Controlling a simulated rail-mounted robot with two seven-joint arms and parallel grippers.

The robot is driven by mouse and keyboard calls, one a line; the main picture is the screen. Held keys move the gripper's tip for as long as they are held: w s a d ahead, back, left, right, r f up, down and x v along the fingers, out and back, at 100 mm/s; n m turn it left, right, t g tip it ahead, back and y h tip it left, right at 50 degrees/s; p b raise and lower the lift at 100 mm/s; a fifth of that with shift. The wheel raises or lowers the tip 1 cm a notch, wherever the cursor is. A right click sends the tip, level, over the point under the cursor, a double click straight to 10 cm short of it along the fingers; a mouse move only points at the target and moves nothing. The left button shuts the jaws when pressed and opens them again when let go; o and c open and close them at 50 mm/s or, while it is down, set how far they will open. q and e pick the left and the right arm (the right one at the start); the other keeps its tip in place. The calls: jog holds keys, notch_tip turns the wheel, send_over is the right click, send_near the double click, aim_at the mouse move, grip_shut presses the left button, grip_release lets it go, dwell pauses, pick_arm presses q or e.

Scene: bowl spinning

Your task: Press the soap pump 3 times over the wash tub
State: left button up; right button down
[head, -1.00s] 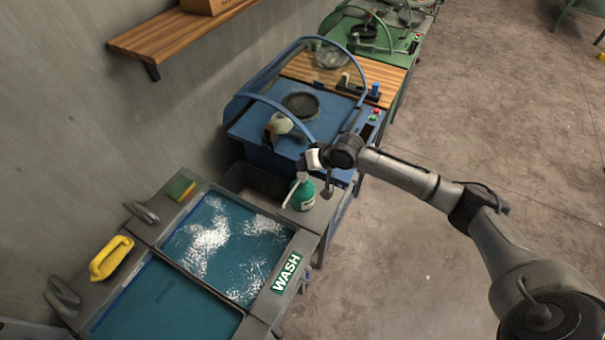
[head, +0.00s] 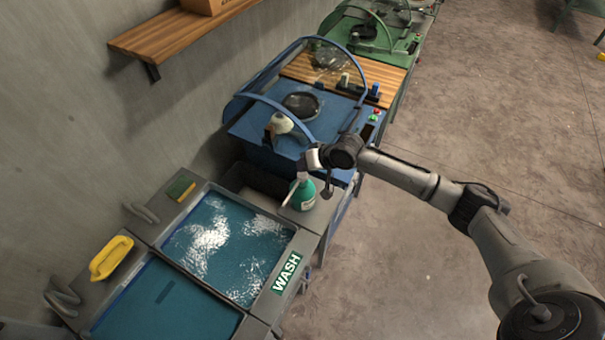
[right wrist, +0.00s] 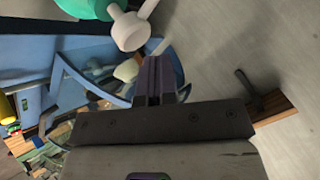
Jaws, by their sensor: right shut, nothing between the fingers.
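The green soap bottle (head: 303,196) stands upright on the ledge at the right far corner of the wash tub (head: 296,238). Its white spout points down-left toward the tub's water. My right gripper (head: 303,166) is shut and empty, right above the bottle's pump. In the right wrist view, the shut fingers (right wrist: 152,62) are close to the white pump head (right wrist: 130,31), with part of the green bottle (right wrist: 84,8) at the top edge. I cannot tell whether the fingers touch the pump. My left gripper is not in view.
A blue machine (head: 262,150) with a clear curved cover stands just behind the bottle. A second tub (head: 165,308) lies in front of the wash tub. The floor at right is open.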

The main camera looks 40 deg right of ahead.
jog(key=shift+f, duration=0.3)
jog(key=shift+f, duration=0.1)
dwell(0.4)
jog(key=shift+f, duration=0.35)
dwell(0.4)
jog(key=shift+f, duration=0.6)
dwell(0.4)
jog(key=shift+r, duration=0.2)
jog(key=shift+r+p, duration=0.85)
jog(key=shift+p, duration=0.2)
jog(key=shift+r+p, duration=0.3)
